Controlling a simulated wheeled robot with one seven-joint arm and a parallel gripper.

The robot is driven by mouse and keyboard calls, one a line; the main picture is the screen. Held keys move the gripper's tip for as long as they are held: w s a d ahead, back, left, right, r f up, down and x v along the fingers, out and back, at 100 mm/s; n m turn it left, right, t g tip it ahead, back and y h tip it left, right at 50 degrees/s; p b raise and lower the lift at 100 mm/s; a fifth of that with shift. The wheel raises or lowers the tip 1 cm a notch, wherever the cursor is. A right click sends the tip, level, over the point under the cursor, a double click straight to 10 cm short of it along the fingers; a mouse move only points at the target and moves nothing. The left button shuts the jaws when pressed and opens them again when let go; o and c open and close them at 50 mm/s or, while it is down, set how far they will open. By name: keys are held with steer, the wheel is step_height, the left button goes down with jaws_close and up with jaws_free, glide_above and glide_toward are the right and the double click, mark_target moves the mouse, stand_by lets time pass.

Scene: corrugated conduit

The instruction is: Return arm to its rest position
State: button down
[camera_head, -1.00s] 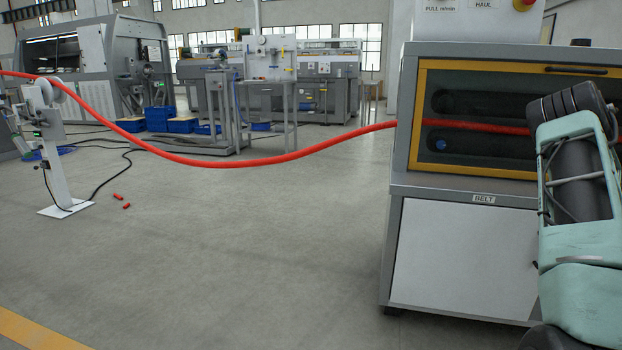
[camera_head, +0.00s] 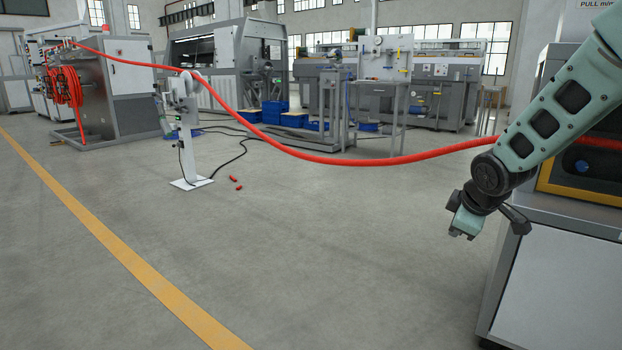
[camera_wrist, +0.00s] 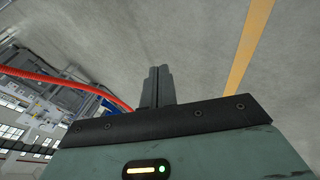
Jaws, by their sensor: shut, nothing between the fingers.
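My gripper (camera_head: 461,235) hangs at the end of my arm in the right half of the head view, pointing down over open floor. In the wrist view my gripper (camera_wrist: 160,72) shows its two dark fingers together, with nothing between them. It is below and apart from the red corrugated conduit (camera_head: 345,161), and left of the grey belt haul-off machine (camera_head: 560,275). My arm's upper part covers much of that machine and a short stretch of the conduit. The conduit also shows in the wrist view (camera_wrist: 58,83), left of the fingers.
The conduit sags from the machine past a white stand (camera_head: 187,140) to a cabinet (camera_head: 120,90) with a coiled red hose (camera_head: 66,88). Small red pieces (camera_head: 236,182) lie on the floor. A yellow line (camera_head: 130,262) crosses the floor. The middle floor is clear.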

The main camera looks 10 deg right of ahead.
steer(key=s+a+m+g+y, duration=0.1)
steer(key=s+a+g+y, duration=0.1)
steer(key=s+a, duration=1.2)
steer(key=s+a+f+m+g, duration=0.1)
steer(key=s+a+g, duration=0.1)
steer(key=s+a, duration=0.5)
steer(key=s+a+g, duration=0.2)
steer(key=s+a, duration=0.1)
steer(key=s, duration=0.7)
step_height(320, 180, up, 34)
steer(key=s+p, duration=0.2)
steer(key=p, duration=3.2)
steer(key=shift+f, duration=0.15)
steer(key=shift+d, duration=0.1)
